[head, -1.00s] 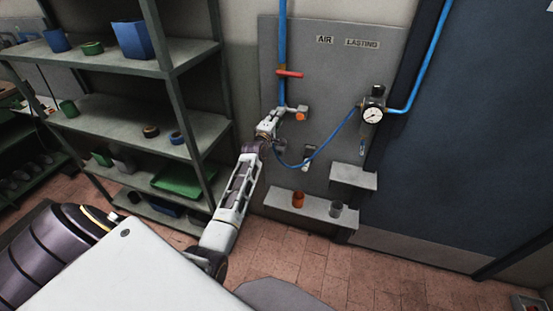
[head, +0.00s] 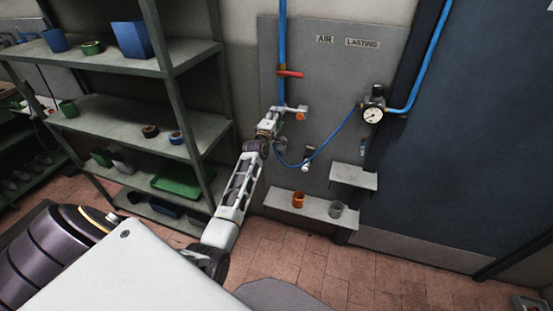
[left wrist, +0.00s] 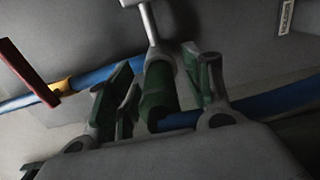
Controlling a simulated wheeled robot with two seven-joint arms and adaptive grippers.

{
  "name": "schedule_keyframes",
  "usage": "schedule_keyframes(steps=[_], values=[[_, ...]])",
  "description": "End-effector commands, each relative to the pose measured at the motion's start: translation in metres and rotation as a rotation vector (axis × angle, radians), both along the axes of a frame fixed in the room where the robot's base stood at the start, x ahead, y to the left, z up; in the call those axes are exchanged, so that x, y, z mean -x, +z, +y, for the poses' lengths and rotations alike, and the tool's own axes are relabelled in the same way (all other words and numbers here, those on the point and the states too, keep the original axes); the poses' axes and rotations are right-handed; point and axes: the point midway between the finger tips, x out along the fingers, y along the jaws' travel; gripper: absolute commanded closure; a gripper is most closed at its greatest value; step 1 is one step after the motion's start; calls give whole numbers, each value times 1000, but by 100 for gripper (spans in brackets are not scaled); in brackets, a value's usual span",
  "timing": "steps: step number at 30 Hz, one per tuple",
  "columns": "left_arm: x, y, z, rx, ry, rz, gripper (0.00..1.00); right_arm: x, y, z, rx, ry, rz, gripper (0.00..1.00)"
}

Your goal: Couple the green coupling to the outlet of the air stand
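The green coupling (left wrist: 157,92) stands between the fingers of my left gripper (left wrist: 160,75) in the left wrist view. Narrow gaps show between it and the green finger pads, so the gripper looks open around it. The grey outlet (left wrist: 150,25) lines up with the coupling's far end and meets it in the picture; how deeply they fit is unclear. In the head view my left gripper (head: 270,127) is just below and left of the outlet body (head: 291,110) with its orange part (head: 301,116). The coupling is hidden there. My right gripper is out of view.
A blue hose (head: 337,133) hangs from the regulator gauge (head: 373,114) toward my left gripper. A blue pipe (head: 283,45) with a red lever (head: 290,74) runs above. A ledge (head: 285,199) with cups is below; a shelf rack (head: 185,60) stands left.

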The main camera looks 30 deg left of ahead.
Motion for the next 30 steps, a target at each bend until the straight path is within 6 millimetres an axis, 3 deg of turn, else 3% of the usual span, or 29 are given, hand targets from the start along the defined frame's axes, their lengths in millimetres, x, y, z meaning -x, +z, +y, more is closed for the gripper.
schedule_keyframes(steps=[14,30], values=[[5,-1,-2,1,0,2,49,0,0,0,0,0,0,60],[48,-1,-12,1,0,1,49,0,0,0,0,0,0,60]])
